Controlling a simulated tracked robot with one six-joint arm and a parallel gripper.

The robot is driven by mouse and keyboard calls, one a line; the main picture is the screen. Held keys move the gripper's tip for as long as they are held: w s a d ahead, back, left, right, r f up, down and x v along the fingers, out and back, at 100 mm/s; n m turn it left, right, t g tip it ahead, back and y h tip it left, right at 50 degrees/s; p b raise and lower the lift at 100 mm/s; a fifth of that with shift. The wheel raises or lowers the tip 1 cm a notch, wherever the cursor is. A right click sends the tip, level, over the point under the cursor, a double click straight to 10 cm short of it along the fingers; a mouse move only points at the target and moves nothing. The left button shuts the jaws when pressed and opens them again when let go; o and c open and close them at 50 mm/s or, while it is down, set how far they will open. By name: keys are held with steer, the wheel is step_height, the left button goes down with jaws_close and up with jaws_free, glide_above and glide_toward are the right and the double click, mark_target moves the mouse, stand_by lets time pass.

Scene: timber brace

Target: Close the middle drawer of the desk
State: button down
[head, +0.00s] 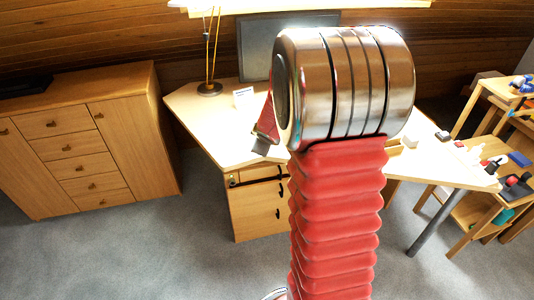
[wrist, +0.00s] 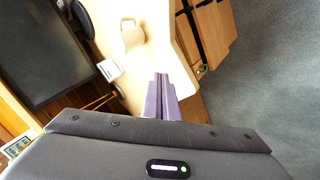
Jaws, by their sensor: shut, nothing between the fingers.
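The desk (head: 205,118) has a light wooden top. Its drawer unit (head: 250,215) stands under the left part, with dark handles one above another; my arm hides its right side. A dark gap runs below the top drawer front, and I cannot tell how far the middle drawer (head: 259,193) stands out. My gripper (head: 262,147) is at the desk's front edge, above the drawer unit. In the wrist view my gripper (wrist: 161,78) is shut and empty over the desk top's edge, with the wooden drawer unit (wrist: 212,30) beyond it to the right.
A wooden cabinet (head: 75,145) stands left, a cluttered workbench (head: 505,190) right. Grey floor (head: 160,250) in front is clear.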

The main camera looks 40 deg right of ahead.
steer(key=s+a+r+m+g, duration=0.1)
steer(key=s+a+r+m, duration=0.4)
steer(key=s+a+r, duration=0.65)
steer(key=s+a+r+m+g+y, duration=0.1)
steer(key=s+a+r+m+y, duration=0.1)
steer(key=s+a, duration=1.3)
steer(key=shift+s+r+y, duration=0.45)
steer(key=shift+s+y, duration=0.2)
steer(key=shift+y, duration=0.25)
